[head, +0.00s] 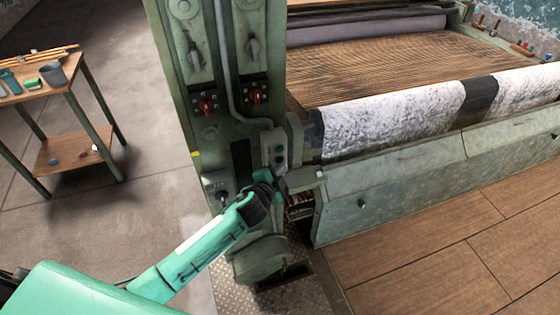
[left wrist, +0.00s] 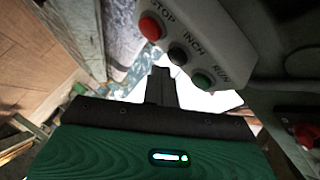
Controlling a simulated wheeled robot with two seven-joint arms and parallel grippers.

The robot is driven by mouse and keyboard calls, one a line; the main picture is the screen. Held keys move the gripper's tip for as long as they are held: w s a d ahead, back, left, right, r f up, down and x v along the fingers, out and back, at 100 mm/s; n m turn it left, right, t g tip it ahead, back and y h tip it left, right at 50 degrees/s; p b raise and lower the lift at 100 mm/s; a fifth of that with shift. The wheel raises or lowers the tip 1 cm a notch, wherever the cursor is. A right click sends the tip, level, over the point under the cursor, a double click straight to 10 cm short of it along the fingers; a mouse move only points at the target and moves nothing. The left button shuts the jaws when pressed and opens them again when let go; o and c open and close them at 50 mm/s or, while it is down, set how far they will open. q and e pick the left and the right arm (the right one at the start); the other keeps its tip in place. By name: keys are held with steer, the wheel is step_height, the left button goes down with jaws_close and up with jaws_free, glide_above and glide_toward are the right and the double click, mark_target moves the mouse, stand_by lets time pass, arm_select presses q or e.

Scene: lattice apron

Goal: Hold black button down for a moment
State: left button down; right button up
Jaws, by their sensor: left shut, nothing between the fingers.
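The black button (left wrist: 178,53) is on a pale grey control box (left wrist: 200,38), under the label INCH. A red button (left wrist: 151,27) marked STOP is on one side of it and a green button (left wrist: 203,78) marked RUN on the other. In the head view the control box (head: 274,148) is on the green machine column. My left gripper (head: 281,184) is shut and empty just below the box. In the left wrist view its dark fingertips (left wrist: 160,72) point towards the box, close to the black button. I cannot tell whether they touch it.
The green machine column (head: 200,130) carries red switches (head: 207,105) and a grey conduit. The loom-like machine with white patterned cloth (head: 395,122) stands to the right. A small wooden table (head: 35,85) with tools is at the left. Concrete floor between is clear.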

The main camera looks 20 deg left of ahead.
arm_select(q)
steer(key=shift+w+a, duration=0.2)
steer(key=shift+w, duration=0.1)
steer(key=shift+w+a, duration=0.3)
steer(key=shift+w, duration=0.1)
stand_by(0.8)
stand_by(2.5)
steer(key=shift+s+d, duration=0.5)
steer(key=shift+s, duration=0.25)
steer(key=shift+s+d+p, duration=0.2)
steer(key=shift+s+d, duration=0.55)
steer(key=shift+s, duration=0.3)
steer(key=shift+s+d+p, duration=0.15)
steer(key=shift+s+d, duration=0.55)
steer(key=shift+s, duration=0.35)
